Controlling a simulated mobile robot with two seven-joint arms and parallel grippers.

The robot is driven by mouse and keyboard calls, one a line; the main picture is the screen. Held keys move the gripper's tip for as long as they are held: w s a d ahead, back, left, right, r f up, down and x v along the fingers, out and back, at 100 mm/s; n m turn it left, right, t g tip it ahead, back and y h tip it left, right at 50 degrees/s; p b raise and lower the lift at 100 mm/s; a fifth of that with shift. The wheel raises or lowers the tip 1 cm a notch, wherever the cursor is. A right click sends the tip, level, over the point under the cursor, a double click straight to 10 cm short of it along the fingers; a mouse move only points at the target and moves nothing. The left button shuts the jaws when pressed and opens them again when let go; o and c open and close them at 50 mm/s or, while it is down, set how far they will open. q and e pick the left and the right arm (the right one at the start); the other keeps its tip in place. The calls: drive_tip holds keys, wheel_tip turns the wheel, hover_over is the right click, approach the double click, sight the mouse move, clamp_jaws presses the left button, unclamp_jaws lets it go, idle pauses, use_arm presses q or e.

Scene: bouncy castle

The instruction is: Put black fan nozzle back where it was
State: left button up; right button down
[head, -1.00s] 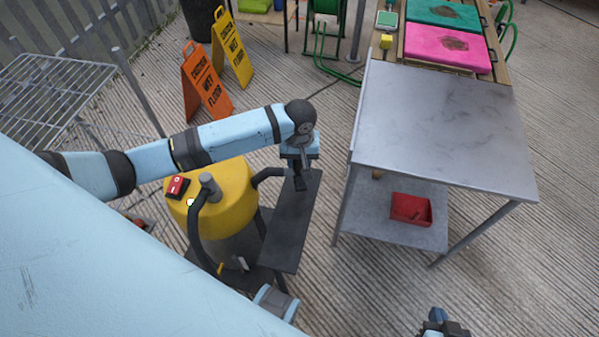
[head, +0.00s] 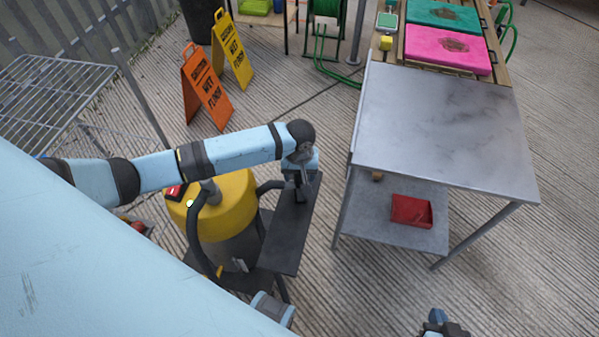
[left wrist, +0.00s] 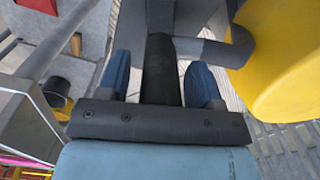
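The black fan nozzle (left wrist: 161,75) shows in the left wrist view as a dark cylinder between my left gripper's two blue fingers. A narrow gap shows on each side of it, so the fingers are open around it. Its far end is hard to tell from the dark surface beyond. In the head view my left gripper (head: 300,184) is low over the far end of a dark narrow shelf (head: 288,240) beside the yellow machine (head: 227,208). The nozzle is mostly hidden there. My right gripper (head: 440,324) is at the bottom edge, cut off, its fingers unclear.
A metal table (head: 440,130) stands to the right, with a red tray (head: 411,210) on its lower shelf. Orange (head: 206,88) and yellow (head: 232,48) floor signs stand behind. A wire rack (head: 50,95) is at the left. Open floor lies between the signs and the table.

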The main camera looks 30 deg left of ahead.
use_arm(q)
wheel_tip(320, 180, up, 12)
drive_tip(key=shift+f+p, duration=0.1)
drive_tip(key=shift+p, duration=0.55)
drive_tip(key=shift+d, duration=0.15)
drive_tip(key=s+d+f+m+t+h, duration=0.4)
drive_tip(key=s+d+f+t, duration=0.1)
drive_tip(key=s+d+f, duration=0.3)
drive_tip(key=s+a+f+m+t, duration=0.1)
drive_tip(key=s+m+t, duration=0.3)
drive_tip(key=s, duration=0.7)
drive_tip(key=shift+a+f+t+y, duration=0.4)
drive_tip(key=shift+a+t, duration=0.15)
drive_tip(key=shift+t, duration=0.35)
drive_tip(key=shift+s+r, duration=0.1)
